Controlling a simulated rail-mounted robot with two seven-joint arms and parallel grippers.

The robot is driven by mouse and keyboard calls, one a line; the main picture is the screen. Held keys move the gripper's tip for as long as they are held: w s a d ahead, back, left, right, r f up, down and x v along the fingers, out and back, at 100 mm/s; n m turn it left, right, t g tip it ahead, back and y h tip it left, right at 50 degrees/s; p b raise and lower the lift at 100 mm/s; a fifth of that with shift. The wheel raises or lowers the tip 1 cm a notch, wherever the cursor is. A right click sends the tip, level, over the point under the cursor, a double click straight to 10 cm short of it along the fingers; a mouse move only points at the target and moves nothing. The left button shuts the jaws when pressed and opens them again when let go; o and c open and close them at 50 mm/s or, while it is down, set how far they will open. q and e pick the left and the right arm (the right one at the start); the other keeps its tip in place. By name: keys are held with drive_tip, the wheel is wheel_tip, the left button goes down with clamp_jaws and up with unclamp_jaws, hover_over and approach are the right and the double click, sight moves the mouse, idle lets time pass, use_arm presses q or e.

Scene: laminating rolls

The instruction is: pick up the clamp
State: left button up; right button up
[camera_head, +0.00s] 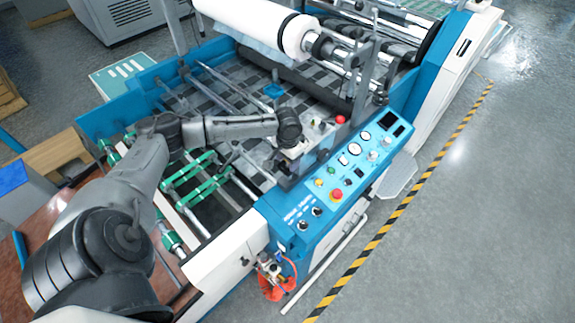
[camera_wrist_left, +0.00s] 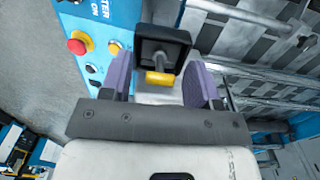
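My left gripper (camera_head: 287,160) reaches over the laminating machine, just behind the control panel. In the left wrist view my left gripper (camera_wrist_left: 160,82) has its two purple-padded fingers spread apart. A part with a black square head (camera_wrist_left: 160,46), a grey stem and a yellow piece (camera_wrist_left: 160,78) shows between and beyond the fingers. It may be the clamp, but I cannot be sure. I see gaps between the yellow piece and both pads. In the head view my gripper and wrist hide this spot. My right gripper is not in view.
The blue control panel (camera_head: 340,175) with buttons and gauges is close beside my left gripper. A white film roll (camera_head: 297,35) and metal rollers stand behind it. Green-banded rollers (camera_head: 190,165) lie to the left. The grey floor at the right is clear past the striped line (camera_head: 400,215).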

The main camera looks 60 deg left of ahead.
use_arm(q)
drive_tip(key=c, duration=0.9)
drive_tip(key=shift+c, duration=0.3)
drive_tip(key=shift+r, duration=0.15)
